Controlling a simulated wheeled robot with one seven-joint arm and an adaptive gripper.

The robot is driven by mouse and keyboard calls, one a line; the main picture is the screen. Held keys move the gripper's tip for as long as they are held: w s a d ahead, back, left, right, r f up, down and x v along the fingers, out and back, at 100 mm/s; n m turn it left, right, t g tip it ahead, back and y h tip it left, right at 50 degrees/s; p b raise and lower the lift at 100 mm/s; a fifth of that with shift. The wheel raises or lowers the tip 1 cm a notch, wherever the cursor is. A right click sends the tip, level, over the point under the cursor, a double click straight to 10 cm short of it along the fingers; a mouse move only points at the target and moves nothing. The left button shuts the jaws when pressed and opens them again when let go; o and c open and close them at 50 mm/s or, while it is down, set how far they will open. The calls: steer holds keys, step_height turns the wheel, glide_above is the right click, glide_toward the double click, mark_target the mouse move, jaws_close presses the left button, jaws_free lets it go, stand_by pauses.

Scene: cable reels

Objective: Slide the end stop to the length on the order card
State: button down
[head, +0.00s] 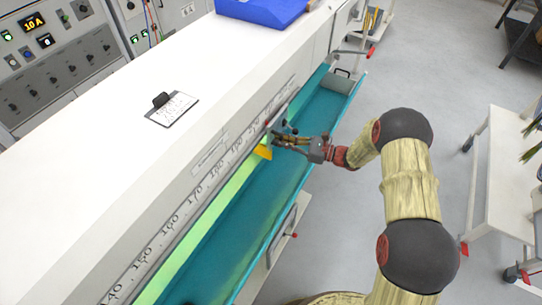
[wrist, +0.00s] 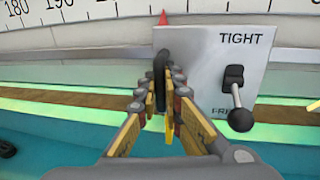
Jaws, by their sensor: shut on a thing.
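The end stop (wrist: 200,65) is a pale plate marked TIGHT at the top, with a partly hidden lower word. Its black-knobbed lever (wrist: 239,115) hangs down toward the lower word. A red pointer (wrist: 163,18) stands at its top edge, against the length scale (wrist: 105,8), right of 190. My gripper (wrist: 162,98) is shut on the end stop's dark upright handle (wrist: 160,62). In the head view my gripper (head: 283,140) reaches the rail from the right. The order card (head: 172,108) lies on the white top on a clipboard; its writing is too small to read.
A teal trough (head: 240,205) runs along the bench below the scale. A yellow piece (head: 263,152) sits just below the end stop. A blue tray (head: 260,10) is at the back. A white cart (head: 505,165) stands right, with open floor between.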

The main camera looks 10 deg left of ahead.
mark_target(276, 129)
steer(key=shift+w+d+r, duration=0.15)
steer(key=shift+w+d, duration=0.05)
steer(key=shift+w, duration=0.35)
steer(key=shift+w+d+r, duration=0.15)
steer(key=shift+w+d, duration=0.1)
steer(key=shift+w, duration=0.35)
steer(key=shift+w+d+r, duration=0.15)
steer(key=shift+w+d, duration=0.05)
steer(key=shift+w, duration=0.35)
steer(key=c, duration=2)
jaws_free()
steer(key=shift+r, duration=0.1)
steer(key=shift+c, duration=0.2)
steer(key=shift+o, duration=0.6)
steer(key=s+d+f, duration=0.1)
steer(key=s+d, duration=0.1)
steer(key=d, duration=1)
steer(key=shift+s, duration=0.35)
steer(key=shift+a, duration=0.1)
steer(key=shift+c, duration=0.2)
